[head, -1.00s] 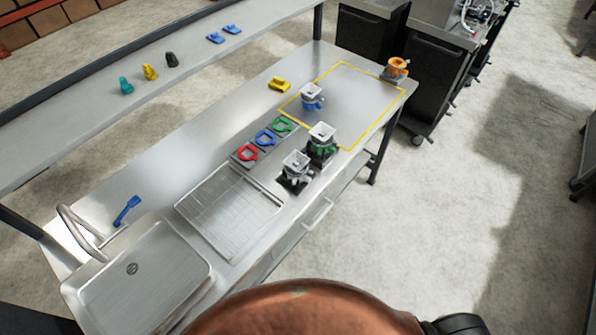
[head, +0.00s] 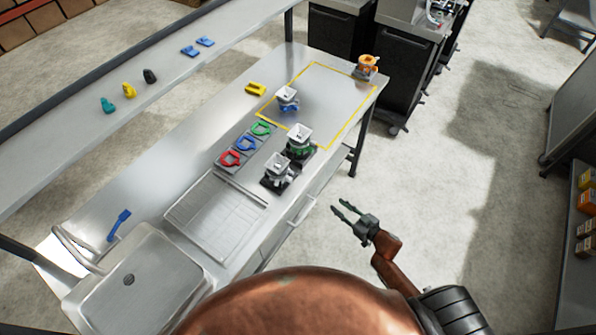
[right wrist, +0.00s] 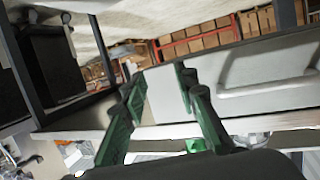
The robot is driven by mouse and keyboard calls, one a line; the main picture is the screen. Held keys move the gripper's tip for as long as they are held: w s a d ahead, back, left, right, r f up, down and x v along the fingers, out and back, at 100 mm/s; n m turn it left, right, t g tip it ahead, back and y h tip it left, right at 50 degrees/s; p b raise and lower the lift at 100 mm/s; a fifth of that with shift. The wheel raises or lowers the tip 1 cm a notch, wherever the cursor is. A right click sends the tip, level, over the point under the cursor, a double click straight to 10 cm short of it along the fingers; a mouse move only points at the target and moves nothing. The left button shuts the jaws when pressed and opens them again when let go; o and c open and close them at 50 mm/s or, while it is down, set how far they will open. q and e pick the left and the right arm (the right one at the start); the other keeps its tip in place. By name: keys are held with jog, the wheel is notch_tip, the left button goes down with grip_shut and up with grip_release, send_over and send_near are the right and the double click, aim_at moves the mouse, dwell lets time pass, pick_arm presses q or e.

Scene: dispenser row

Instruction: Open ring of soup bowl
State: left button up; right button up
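I cannot tell which thing is the soup bowl. Several dispensers with square white tops stand on the steel table: one with a blue part (head: 288,98), one with a green part (head: 300,140), and a greyish one (head: 278,168) at the near edge. An orange one (head: 367,66) stands at the far right corner. Red (head: 230,158), blue (head: 245,142) and green (head: 261,129) ring-shaped pieces lie in a row on a grey tray. My left gripper is not in view.
A yellow outline (head: 343,127) marks the far part of the table (head: 185,150). A yellow piece (head: 255,89) lies left of it. A drain grid (head: 215,212) and sink (head: 138,285) are at the near end. A shelf (head: 100,138) runs along the left. Dark carts (head: 400,75) stand beyond.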

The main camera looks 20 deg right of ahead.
jog(key=w+a+r+n+y+p, duration=0.1)
jog(key=a+r+n+y, duration=0.15)
jog(key=r, duration=0.55)
jog(key=w+a+r+n+y, duration=0.1)
jog(key=w+a+r+y, duration=0.1)
jog(key=a+r, duration=0.35)
jog(key=n+g+y+p, duration=0.1)
jog(key=n+g+y, duration=0.1)
jog(key=y, duration=0.2)
send_near(293, 173)
jog(key=shift+h, duration=0.25)
jog(key=p+x, duration=0.1)
jog(key=x, duration=0.6)
jog(key=shift+a+r, duration=0.15)
jog(key=shift+w+a, duration=0.35)
jog(key=shift+c, duration=0.7)
grip_shut()
